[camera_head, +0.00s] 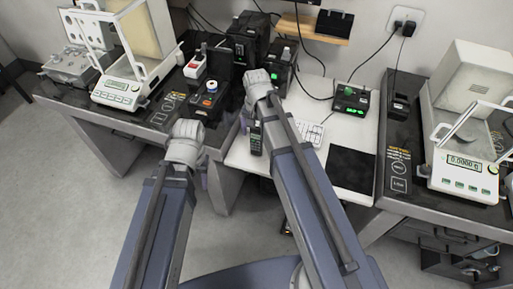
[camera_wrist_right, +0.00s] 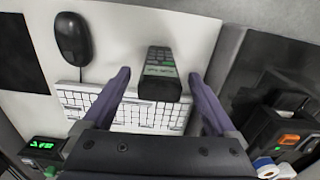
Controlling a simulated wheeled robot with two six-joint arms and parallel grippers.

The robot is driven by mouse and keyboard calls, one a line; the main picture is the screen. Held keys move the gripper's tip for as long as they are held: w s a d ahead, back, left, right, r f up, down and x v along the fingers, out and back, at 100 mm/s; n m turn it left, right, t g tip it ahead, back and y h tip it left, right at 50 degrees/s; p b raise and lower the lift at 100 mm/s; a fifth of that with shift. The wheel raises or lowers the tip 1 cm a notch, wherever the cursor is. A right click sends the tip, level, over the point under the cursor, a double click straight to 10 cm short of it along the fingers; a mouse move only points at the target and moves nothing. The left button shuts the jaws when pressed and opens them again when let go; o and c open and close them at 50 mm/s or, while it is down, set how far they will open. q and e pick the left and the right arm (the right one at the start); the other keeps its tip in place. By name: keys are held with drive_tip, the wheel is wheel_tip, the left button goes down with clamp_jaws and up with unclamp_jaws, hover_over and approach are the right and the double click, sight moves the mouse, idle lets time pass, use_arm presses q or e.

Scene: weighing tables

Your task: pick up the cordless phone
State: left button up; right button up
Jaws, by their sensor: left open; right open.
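The cordless phone (camera_head: 256,138) is dark with a small lit screen and lies at the near left edge of the white desk in the head view. In the right wrist view the phone (camera_wrist_right: 160,72) lies between the two finger lines of my right gripper (camera_wrist_right: 159,74), with gaps on both sides. The right gripper is open and empty; I cannot tell its height above the desk. In the head view it shows behind the phone (camera_head: 246,112). My left gripper (camera_head: 204,168) is open, low and left of the phone, partly hidden by its own wrist.
A white keyboard (camera_wrist_right: 135,112) lies beside the phone, and a black mouse (camera_wrist_right: 72,38) is near. A black mat (camera_head: 350,168) covers the desk's right part. Dark benches with balances (camera_head: 124,92) (camera_head: 462,176) flank the desk. A green-lit box (camera_head: 350,99) stands at the back.

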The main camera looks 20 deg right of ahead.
wheel_tip(320, 180, down, 2)
drive_tip(key=shift+f+b, duration=0.1)
drive_tip(key=shift+b, duration=0.45)
clamp_jaws()
idle(0.3)
